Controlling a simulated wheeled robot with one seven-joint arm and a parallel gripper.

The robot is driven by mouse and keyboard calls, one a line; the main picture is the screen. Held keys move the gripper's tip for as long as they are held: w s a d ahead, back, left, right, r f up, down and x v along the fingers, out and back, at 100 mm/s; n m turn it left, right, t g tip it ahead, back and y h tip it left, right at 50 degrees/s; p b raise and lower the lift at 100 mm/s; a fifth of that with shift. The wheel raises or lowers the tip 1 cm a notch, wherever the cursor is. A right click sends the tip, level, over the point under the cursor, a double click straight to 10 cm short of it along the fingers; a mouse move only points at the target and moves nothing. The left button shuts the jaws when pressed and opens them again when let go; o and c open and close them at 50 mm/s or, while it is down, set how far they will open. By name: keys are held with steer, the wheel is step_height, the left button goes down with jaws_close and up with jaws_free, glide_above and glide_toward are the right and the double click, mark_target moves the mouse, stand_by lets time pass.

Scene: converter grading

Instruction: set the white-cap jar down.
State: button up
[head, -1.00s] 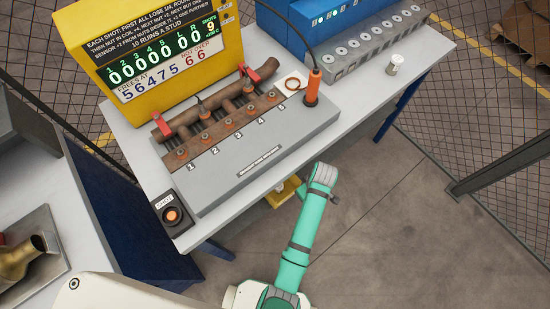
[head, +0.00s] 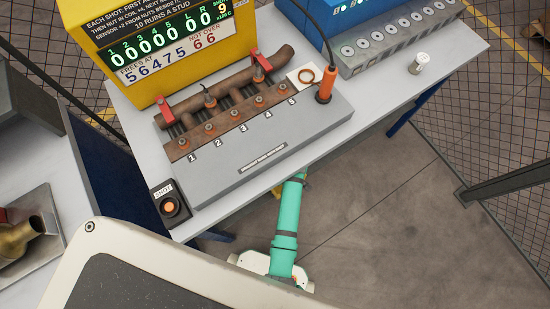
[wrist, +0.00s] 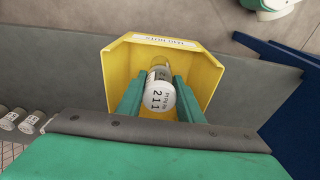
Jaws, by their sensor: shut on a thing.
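In the wrist view my gripper (wrist: 160,95) is shut on a jar with a white cap (wrist: 160,97) marked with dark print. A teal finger presses it on each side. The jar is over or within the yellow bin (wrist: 207,75), whose label is upside down in this view; I cannot tell whether it touches the bin's floor. In the head view the table's front edge hides my gripper and the held jar. A small white-topped container (head: 419,62) stands on the table at the right.
The grey fixture (head: 265,150) with numbered studs fills the table's middle. An orange-handled tool (head: 325,86) stands at its right end, and the shot button (head: 170,205) is at the left. In the wrist view a grey panel (wrist: 50,70) runs behind the bin, with white-ended cylinders (wrist: 30,122) at left.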

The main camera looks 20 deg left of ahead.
steer(key=w+a, duration=0.1)
steer(key=a, duration=0.1)
steer(key=w+a+f, duration=0.1)
steer(key=w+a, duration=0.1)
steer(key=w+a+f, duration=0.1)
steer(key=a, duration=0.1)
steer(key=shift+w+a+f, duration=0.1)
steer(key=shift+w+a, duration=0.05)
steer(key=shift+w, duration=0.25)
steer(key=shift+f, duration=2.4)
steer(key=shift+f, duration=0.2)
steer(key=o, duration=1.2)
steer(key=shift+r, duration=0.15)
steer(key=shift+s+d+r, duration=0.1)
steer(key=shift+d+r, duration=0.05)
steer(key=shift+r, duration=1.1)
steer(key=shift+s+d+r, duration=0.1)
steer(key=shift+d+r, duration=0.05)
steer(key=shift+r, duration=1.1)
steer(key=shift+s+d+r, duration=0.1)
steer(key=shift+d+r, duration=0.05)
steer(key=shift+r, duration=1.1)
